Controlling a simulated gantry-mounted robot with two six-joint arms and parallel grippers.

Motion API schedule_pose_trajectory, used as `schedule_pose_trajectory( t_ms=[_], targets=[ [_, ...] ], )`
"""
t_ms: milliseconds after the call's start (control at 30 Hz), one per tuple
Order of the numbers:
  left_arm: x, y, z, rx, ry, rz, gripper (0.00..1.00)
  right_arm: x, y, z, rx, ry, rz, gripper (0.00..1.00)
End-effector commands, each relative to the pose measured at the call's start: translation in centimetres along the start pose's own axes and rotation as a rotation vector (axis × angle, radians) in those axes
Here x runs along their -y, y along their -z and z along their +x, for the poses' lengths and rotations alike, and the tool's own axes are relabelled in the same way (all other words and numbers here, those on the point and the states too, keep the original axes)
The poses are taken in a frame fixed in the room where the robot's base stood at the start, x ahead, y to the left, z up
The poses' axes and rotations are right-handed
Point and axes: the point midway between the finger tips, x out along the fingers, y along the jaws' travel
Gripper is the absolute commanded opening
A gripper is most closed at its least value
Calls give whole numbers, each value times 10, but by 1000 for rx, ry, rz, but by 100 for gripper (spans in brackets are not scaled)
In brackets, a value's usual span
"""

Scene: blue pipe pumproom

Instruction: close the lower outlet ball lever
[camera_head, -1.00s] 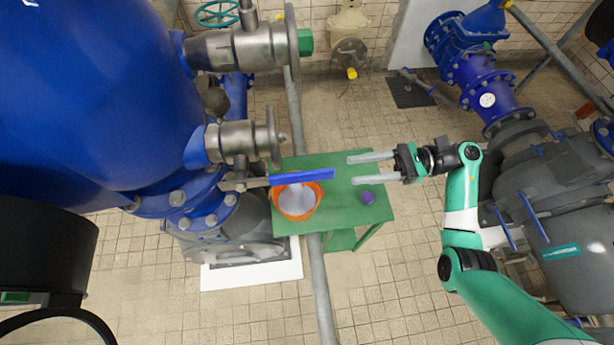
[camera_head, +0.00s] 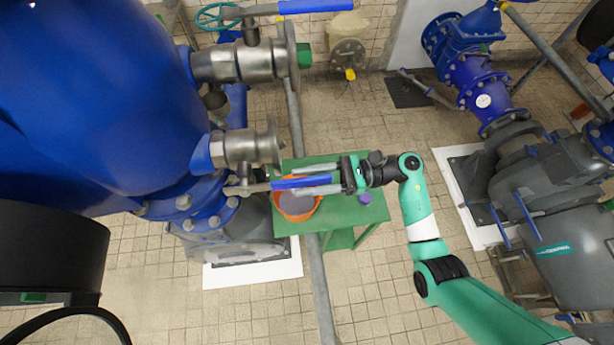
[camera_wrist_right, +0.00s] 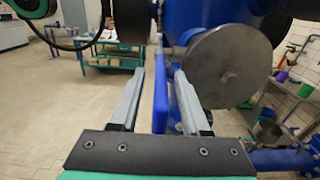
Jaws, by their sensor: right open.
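The lower outlet ball valve (camera_head: 240,150) is a steel body on the blue vessel. Its lever has a blue handle (camera_head: 303,182) that points right, roughly in line with the valve body. My right gripper (camera_head: 297,180) is open, its two pale fingers pointing left, one on each side of the handle in the head view. In the right wrist view the blue handle (camera_wrist_right: 160,100) stands upright between the open fingers (camera_wrist_right: 159,85); I see no firm grip on it. The handle's far end is partly hidden by the gripper. My left gripper is not in view.
The upper ball valve (camera_head: 245,62) has its own blue lever (camera_head: 315,6) at the top edge. Below the lower lever stands a green table (camera_head: 345,210) with an orange bucket (camera_head: 297,214) and a purple item (camera_head: 364,198). A grey pipe (camera_head: 322,290) runs past the table.

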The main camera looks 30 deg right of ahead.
Motion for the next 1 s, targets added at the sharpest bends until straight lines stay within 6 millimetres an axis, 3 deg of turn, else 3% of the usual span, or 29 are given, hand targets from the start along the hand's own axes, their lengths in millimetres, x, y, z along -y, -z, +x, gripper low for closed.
schedule_pose_trajectory(
  t_ms=[100,333,1000],
  targets=[
    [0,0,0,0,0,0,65,0,0,0,0,0,0,43],
    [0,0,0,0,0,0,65,0,0,-1,1,0,0,1],
    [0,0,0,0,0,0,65,0,-1,-1,1,0,-1,0]
  ],
)
